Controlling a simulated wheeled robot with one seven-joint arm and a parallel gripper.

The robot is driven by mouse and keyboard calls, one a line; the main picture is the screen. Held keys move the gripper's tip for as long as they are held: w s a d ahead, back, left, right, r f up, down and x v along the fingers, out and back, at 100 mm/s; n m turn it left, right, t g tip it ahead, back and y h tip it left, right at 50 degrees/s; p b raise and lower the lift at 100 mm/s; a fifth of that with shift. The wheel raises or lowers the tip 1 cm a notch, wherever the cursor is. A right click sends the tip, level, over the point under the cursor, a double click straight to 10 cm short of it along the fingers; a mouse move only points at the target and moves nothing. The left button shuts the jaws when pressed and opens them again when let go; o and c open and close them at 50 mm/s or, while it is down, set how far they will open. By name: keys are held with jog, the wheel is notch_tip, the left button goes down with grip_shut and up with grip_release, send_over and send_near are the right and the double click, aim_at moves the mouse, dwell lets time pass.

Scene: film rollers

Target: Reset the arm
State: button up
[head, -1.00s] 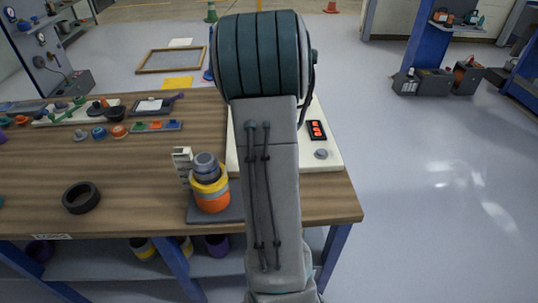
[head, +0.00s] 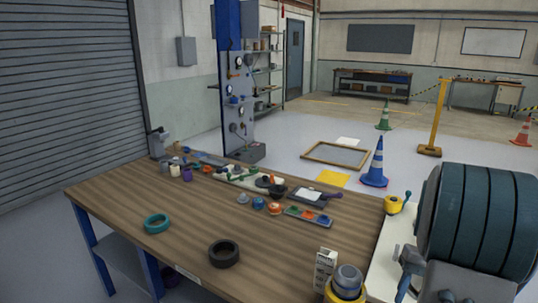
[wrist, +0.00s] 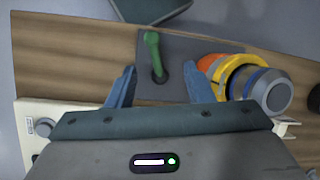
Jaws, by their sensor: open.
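My gripper (wrist: 158,88) is open and empty in the wrist view, its two blue fingers spread apart above the table. Between and beyond the fingers, a green upright handle (wrist: 153,55) stands on a dark grey plate (wrist: 180,85). To the right of the fingers is a stack of rings, orange, yellow and blue with a grey top (wrist: 268,92). The gripper is not visible in the head view, where only a thick teal-banded part of my arm shows at the right. The grey-topped stack also shows at the bottom of the head view (head: 347,282).
The wooden table (head: 190,235) holds a black ring (head: 224,253), a teal ring (head: 157,222), a small white block (head: 325,268) and several small parts along its back. A blue cone (head: 376,165), a wooden frame (head: 337,155) and a yellow post (head: 436,120) stand or lie on the floor behind.

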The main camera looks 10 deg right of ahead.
jog(key=s+a+r+n+t+h, duration=0.1)
jog(key=s+a+r+n+t, duration=0.1)
jog(key=a, duration=0.9)
jog(key=s+a+r+n+t+h, duration=0.1)
jog(key=s+a+n+t+h, duration=0.1)
jog(key=a, duration=0.9)
jog(key=s+t, duration=0.1)
jog(key=s, duration=0.1)
jog(key=shift+s+r+t+h, duration=0.3)
jog(key=shift+s+r+t, duration=0.1)
